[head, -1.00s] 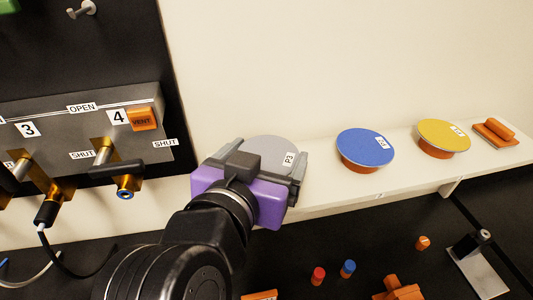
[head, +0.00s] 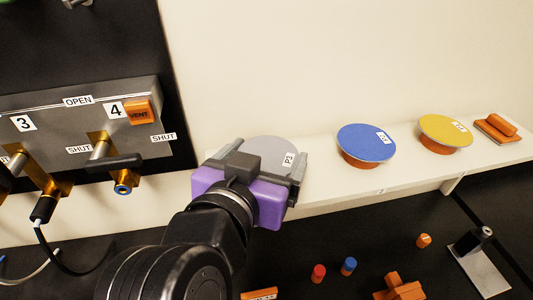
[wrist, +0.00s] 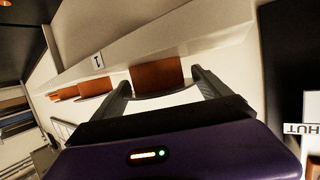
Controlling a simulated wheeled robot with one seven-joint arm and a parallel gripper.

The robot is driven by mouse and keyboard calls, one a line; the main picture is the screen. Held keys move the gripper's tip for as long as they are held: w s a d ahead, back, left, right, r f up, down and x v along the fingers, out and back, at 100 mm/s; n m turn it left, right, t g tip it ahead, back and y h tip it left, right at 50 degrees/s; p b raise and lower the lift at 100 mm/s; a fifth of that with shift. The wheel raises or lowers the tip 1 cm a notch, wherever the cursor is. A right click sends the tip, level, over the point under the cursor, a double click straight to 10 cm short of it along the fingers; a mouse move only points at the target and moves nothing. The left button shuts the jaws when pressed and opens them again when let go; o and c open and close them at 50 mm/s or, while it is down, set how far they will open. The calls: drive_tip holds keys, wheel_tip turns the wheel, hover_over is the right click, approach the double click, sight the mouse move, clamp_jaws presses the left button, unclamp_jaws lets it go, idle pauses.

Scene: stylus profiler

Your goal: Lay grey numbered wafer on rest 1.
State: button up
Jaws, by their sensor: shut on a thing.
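The grey wafer (head: 268,151), marked P3, is held between the fingers of my purple gripper (head: 262,170) at the left end of the white shelf in the head view. The wafer looks roughly level; whether it touches anything below is hidden. In the wrist view my gripper (wrist: 165,86) has a finger at each side of the wafer (wrist: 170,98), seen nearly edge-on. An orange rest block (wrist: 157,74) shows just beyond the wafer between the fingers. A label reading 1 (wrist: 98,61) is on the shelf edge beside it.
A blue wafer (head: 366,143) and a yellow wafer (head: 446,130) lie on orange rests farther right along the shelf (head: 330,194). An orange-handled block (head: 497,128) sits at its right end. A valve panel (head: 60,112) with levers stands close on the left.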

drive_tip(key=o, duration=1.9)
drive_tip(key=shift+s, duration=0.1)
drive_tip(key=shift+p+v, duration=1.1)
drive_tip(key=shift+v, duration=2.25)
drive_tip(key=shift+s+r, duration=0.1)
drive_tip(key=b+v, duration=0.1)
drive_tip(key=v, duration=0.6)
drive_tip(key=shift+s+r, duration=0.2)
drive_tip(key=shift+s, duration=0.15)
drive_tip(key=shift+a, duration=0.1)
